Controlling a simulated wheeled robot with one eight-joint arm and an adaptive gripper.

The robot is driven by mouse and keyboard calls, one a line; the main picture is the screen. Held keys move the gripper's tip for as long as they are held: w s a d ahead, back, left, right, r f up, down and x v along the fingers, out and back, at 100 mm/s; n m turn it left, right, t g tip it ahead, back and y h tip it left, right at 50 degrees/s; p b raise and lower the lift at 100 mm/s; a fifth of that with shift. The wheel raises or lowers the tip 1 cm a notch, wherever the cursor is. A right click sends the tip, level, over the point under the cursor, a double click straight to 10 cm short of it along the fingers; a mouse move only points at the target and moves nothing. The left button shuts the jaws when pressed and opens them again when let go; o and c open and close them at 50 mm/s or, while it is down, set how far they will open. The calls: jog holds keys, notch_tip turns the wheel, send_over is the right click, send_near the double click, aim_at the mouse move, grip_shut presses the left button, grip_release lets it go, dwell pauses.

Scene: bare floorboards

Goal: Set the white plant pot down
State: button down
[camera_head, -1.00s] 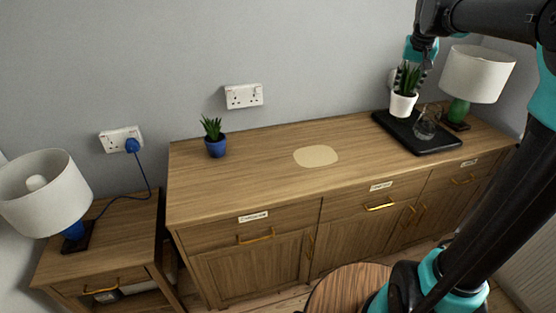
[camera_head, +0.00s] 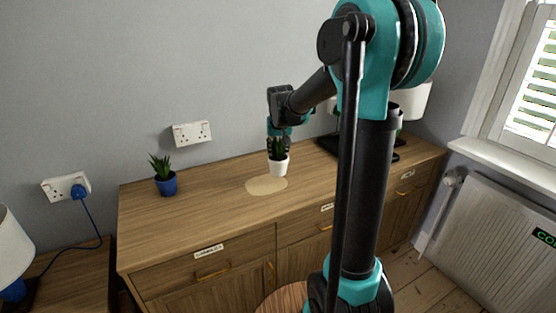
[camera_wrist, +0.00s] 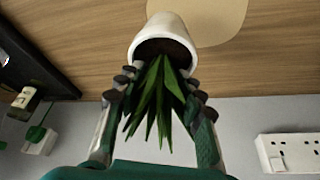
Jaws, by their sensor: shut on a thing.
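The white plant pot (camera_head: 278,168) holds a spiky green plant and appears upright over the sideboard in the head view. My gripper (camera_head: 279,146) is above it, shut on it, with the fingers either side of the leaves. In the wrist view the pot (camera_wrist: 163,34) lies beyond my gripper (camera_wrist: 160,95), its rim towards the camera. A pale beige rounded patch (camera_head: 264,187) lies on the sideboard top. The pot overlaps its edge in both views. I cannot tell whether the pot's base touches the surface.
A blue pot (camera_head: 166,184) with a similar plant stands left on the wooden sideboard (camera_head: 205,210). A black tray (camera_head: 327,145) is partly hidden behind my arm, near a white-shaded lamp (camera_head: 415,103). Sockets (camera_head: 192,133) are on the wall behind. The top between blue pot and patch is clear.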

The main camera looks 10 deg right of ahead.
aim_at(279, 159)
jog(key=shift+d+f, duration=0.1)
jog(key=shift+f, duration=1.95)
jog(key=shift+f, duration=0.1)
jog(key=c, duration=1)
grip_release()
jog(key=shift+o, duration=0.2)
jog(key=v, duration=1.1)
jog(key=s+d+f, duration=0.2)
jog(key=s+f, duration=0.7)
jog(key=s, duration=0.4)
jog(key=s+d+f+n, duration=0.1)
jog(key=s+d+f, duration=0.1)
jog(key=s+f, duration=0.7)
jog(key=s, duration=0.4)
jog(key=shift+d, duration=0.2)
